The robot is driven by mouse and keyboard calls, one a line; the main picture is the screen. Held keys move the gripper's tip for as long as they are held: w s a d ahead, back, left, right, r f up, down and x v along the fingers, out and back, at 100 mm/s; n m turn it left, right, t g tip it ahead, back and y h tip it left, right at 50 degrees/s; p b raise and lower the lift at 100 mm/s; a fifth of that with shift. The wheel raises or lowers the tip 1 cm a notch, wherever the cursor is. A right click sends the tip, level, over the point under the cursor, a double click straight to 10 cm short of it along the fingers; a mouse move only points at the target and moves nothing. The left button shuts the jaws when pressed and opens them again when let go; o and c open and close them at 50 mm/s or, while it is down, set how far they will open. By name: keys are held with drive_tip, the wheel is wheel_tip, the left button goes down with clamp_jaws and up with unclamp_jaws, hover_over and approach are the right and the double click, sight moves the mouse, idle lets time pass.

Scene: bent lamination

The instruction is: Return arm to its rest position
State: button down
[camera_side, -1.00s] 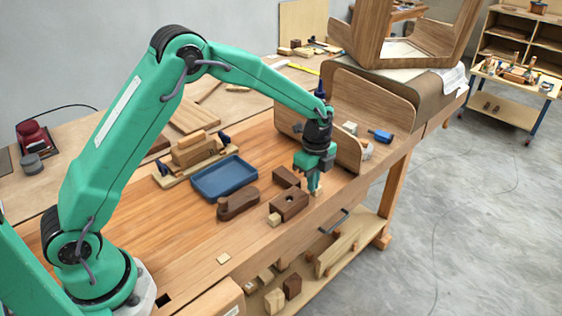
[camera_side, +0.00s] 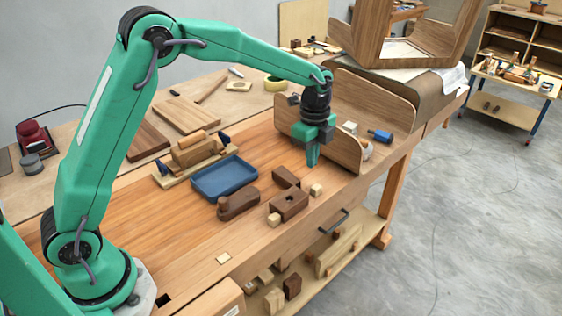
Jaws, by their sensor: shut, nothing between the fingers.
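My gripper (camera_side: 312,160) is shut and empty. It points down and hangs above the workbench (camera_side: 150,230), in front of the bent wooden panel (camera_side: 350,115). Below it are dark wooden blocks (camera_side: 290,204) and a small pale block (camera_side: 316,190), with a gap between them and the fingertips. My arm rises from its base at the lower left and arches over the bench.
A blue tray (camera_side: 225,177), a dark wooden plane-like piece (camera_side: 238,203) and a clamped wood stack (camera_side: 193,150) sit mid-bench. A blue-handled tool (camera_side: 380,136) lies near the panel.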

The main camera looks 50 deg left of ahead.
drive_tip(key=s+a+r+n+t, duration=0.35)
drive_tip(key=s+r+n, duration=0.45)
drive_tip(key=s+r, duration=0.45)
drive_tip(key=s+a+n+t, duration=0.2)
drive_tip(key=s+n, duration=0.7)
drive_tip(key=s, duration=0.7)
drive_tip(key=shift+s+a, duration=0.3)
drive_tip(key=shift+a, duration=0.4)
